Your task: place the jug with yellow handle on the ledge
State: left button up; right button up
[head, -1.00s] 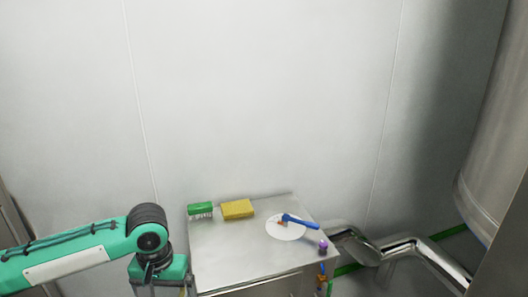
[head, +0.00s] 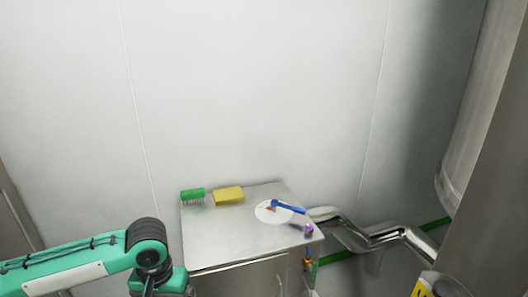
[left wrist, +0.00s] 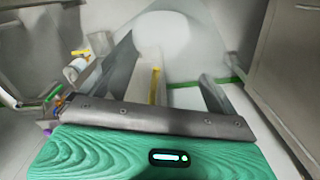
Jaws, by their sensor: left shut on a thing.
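My left gripper (left wrist: 168,60) fills the left wrist view, its two fingers on either side of a pale piece with a yellow strip (left wrist: 155,86), which I take for the jug with yellow handle. The jug's full outline is unclear, and it does not show in the head view. In the head view my left arm reaches in from the left, and the fingers are cut off at the bottom edge. A steel cabinet top (head: 222,243) lies to the right of the arm; it is the only ledge-like surface I make out. My right gripper is not in view.
On the cabinet top are a green brush (head: 192,194), a yellow sponge (head: 228,196), a white disc (head: 266,217) with a blue-handled tool (head: 288,206), and a purple item (head: 308,229). Its front left is clear. Bent steel pipes (head: 365,237) run at right. A white container (left wrist: 76,68) shows in the wrist view.

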pick_arm(q)
jog(key=s+f, duration=0.2)
jog(key=shift+s+d+f, duration=0.1)
jog(key=shift+s+f, duration=0.25)
jog(key=shift+s+d, duration=0.1)
jog(key=shift+d, duration=0.05)
dwell(0.7)
jog(key=shift+r, duration=0.1)
